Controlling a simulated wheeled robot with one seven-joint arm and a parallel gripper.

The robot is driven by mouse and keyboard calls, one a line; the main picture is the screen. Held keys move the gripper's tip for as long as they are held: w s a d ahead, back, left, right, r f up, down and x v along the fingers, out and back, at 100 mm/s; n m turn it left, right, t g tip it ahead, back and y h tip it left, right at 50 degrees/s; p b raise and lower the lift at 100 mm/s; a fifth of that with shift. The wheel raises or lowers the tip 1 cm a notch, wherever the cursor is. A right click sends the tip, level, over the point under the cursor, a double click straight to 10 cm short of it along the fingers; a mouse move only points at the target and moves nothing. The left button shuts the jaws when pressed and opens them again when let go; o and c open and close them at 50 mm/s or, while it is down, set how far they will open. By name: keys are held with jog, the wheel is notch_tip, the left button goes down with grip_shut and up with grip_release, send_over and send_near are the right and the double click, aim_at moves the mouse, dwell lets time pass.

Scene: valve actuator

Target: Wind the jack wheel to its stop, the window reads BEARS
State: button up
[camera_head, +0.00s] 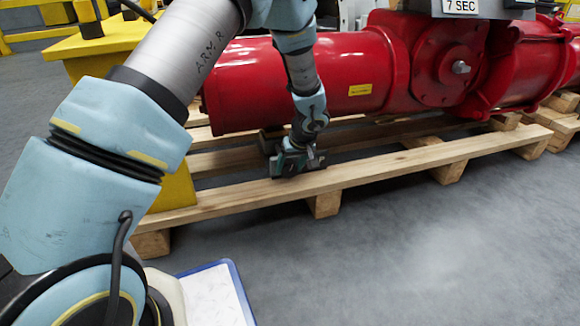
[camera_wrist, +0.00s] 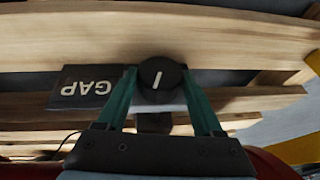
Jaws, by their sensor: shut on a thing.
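The jack wheel (camera_wrist: 158,76) is a dark round knob with a white line on its face, seen in the wrist view. The line stands nearly upright, leaning slightly right. My gripper (camera_wrist: 160,88) has its green fingers on both sides of the wheel and is shut on it. Left of the wheel is a dark window plate (camera_wrist: 85,88) that reads GAP, upside down in the picture. In the head view my gripper (camera_head: 298,166) is low at the pallet, below the red actuator (camera_head: 345,75), and hides the wheel. The window cannot be read there.
The actuator lies above a wooden pallet (camera_head: 400,165), whose front board runs close to my gripper. A yellow stand (camera_head: 175,190) is at the left. A blue-edged board with white paper (camera_head: 215,295) lies at the bottom. The grey floor (camera_head: 430,250) at the right front is clear.

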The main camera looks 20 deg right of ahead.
jog(key=c, duration=0.7)
